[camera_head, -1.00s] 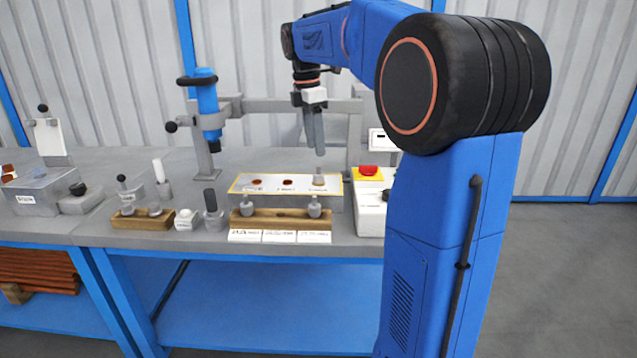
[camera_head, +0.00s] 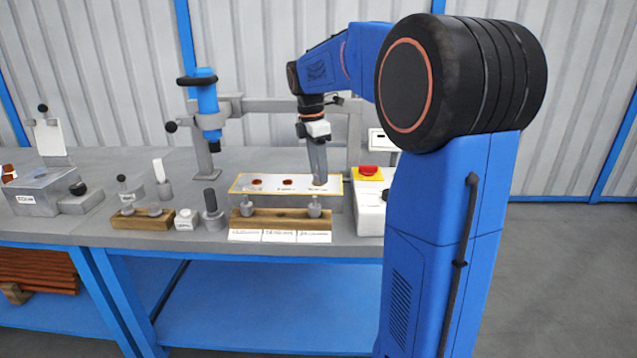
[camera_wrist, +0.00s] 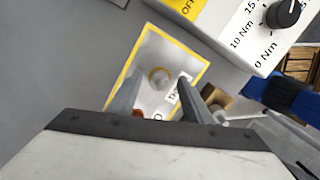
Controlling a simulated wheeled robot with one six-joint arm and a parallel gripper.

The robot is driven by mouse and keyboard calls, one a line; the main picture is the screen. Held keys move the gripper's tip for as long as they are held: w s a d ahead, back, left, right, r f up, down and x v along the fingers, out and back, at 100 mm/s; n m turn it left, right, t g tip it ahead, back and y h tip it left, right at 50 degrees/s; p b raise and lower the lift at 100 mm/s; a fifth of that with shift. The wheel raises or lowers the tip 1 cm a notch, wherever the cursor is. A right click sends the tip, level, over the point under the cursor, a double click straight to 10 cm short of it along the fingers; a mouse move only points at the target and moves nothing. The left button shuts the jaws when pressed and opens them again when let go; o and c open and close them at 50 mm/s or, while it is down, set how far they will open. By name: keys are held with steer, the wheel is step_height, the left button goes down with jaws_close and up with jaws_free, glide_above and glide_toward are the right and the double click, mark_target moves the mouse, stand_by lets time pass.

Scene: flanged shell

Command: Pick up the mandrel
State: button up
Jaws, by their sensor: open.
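My gripper (camera_head: 320,181) points straight down over the right end of a pale plate with a yellow border (camera_head: 270,188). In the wrist view its two fingers are apart, with a round grey piece (camera_wrist: 158,78) visible between them on the plate. This piece may be the mandrel; I cannot tell for certain. In the head view the fingers mostly hide it. I cannot tell whether the fingers touch it. Two grey knobbed pieces, left (camera_head: 246,206) and right (camera_head: 314,206), stand in a wooden rack in front of the plate.
A box with a red button (camera_head: 368,171) stands close to the right of the plate. A blue press-like tool on a stand (camera_head: 207,105) rises behind left. Several small pieces and a wooden block (camera_head: 142,221) stand at left.

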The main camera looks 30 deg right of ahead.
steer(key=shift+c, duration=0.7)
jaws_close()
